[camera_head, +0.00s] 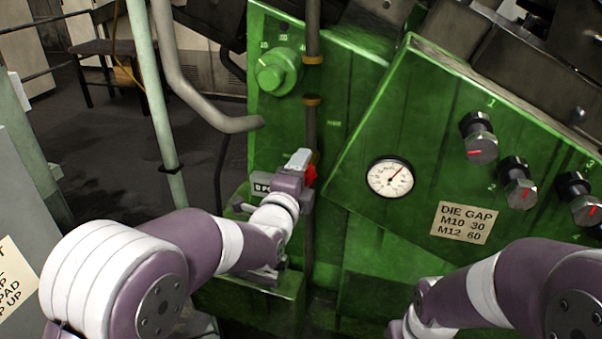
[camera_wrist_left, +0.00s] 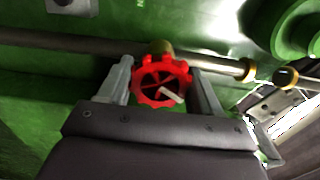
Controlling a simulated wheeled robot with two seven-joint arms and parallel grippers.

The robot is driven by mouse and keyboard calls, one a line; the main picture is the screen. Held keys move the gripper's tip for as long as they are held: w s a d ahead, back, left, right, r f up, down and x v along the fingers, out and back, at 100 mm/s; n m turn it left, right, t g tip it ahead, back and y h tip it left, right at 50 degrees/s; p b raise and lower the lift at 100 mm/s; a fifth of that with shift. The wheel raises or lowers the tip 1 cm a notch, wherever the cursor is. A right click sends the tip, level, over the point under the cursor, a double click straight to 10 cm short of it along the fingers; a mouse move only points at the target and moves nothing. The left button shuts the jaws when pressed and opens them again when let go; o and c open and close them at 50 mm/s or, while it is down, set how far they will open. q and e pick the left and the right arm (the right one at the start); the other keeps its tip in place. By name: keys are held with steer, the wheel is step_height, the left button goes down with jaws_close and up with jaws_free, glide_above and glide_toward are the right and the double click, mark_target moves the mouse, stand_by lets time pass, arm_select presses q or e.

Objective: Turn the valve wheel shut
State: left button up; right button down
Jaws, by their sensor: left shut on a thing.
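The red valve wheel (camera_wrist_left: 160,82) sits between the two fingers of my left gripper (camera_wrist_left: 163,88) in the left wrist view. It has a scalloped rim, spokes and a pale bar across its lower right. It is mounted on a brass fitting on a dark pipe. My left gripper is shut on the wheel from its two sides. In the head view only a small red part of the wheel (camera_head: 311,175) shows beside my left gripper (camera_head: 300,162); the rest is hidden behind the gripper. My right arm shows at the lower right, but its gripper's fingers are out of view.
The dark vertical pipe (camera_head: 312,120) runs along the green machine panel (camera_head: 350,85). A green knob (camera_head: 277,72) is above left. A round gauge (camera_head: 391,177), a die gap label (camera_head: 464,222) and several dark knobs are on the tilted panel. A grey bent pipe (camera_head: 190,95) stands left.

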arm_select(q)
steer(key=o, duration=1)
steer(key=shift+s, duration=0.1)
steer(key=b+v, duration=0.1)
steer(key=v, duration=1.1)
steer(key=shift+s, duration=0.3)
steer(key=shift+a, duration=0.1)
